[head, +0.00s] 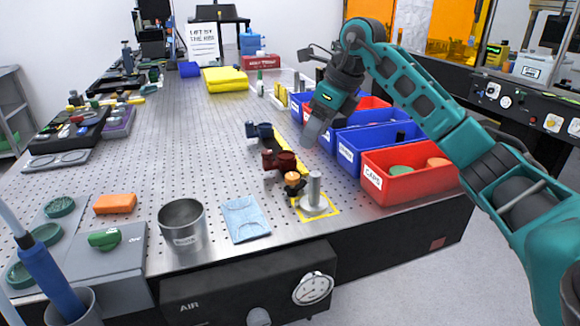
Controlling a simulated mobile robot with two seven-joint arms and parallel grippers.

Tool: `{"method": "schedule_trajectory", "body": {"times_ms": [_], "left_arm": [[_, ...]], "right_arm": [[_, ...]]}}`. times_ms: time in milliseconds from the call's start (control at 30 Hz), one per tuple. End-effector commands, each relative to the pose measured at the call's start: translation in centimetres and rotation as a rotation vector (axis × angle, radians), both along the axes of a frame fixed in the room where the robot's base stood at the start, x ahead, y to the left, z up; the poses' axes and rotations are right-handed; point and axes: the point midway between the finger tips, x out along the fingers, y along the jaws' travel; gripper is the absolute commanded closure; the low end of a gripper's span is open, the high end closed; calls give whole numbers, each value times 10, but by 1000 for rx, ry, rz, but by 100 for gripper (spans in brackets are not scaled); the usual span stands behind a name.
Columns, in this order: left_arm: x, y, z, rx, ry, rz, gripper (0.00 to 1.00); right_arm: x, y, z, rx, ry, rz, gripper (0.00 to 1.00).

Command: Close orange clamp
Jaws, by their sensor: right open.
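The orange clamp (293,180), a small dark piece with an orange top, stands on the perforated table near the front edge, right beside a grey metal post on a round base (314,197). I cannot tell from this view whether it is open or closed. My right gripper (312,132) hangs above the table behind the clamp and apart from it, pointing down, near the bins. It is open, with nothing seen between its fingers. My left gripper is out of view.
A dark red mount (280,161) and a dark blue mount (259,131) stand behind the clamp. A red bin (405,185) and blue bins (365,146) line the right edge. The table's middle is clear.

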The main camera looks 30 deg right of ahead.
Motion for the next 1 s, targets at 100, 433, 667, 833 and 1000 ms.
{"method": "schedule_trajectory", "body": {"times_ms": [100, 433, 667, 833, 1000], "left_arm": [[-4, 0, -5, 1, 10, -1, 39], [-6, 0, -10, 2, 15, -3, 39], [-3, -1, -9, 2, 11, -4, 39], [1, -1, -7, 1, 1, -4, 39], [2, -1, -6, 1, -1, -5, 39]], "right_arm": [[6, 5, -22, 3, 5, 2, 39], [29, 18, -83, 6, 3, 3, 39], [37, 23, -106, 5, 1, 2, 39], [39, 23, -110, 3, 0, 1, 39], [39, 23, -110, 3, -1, 2, 39]]}}
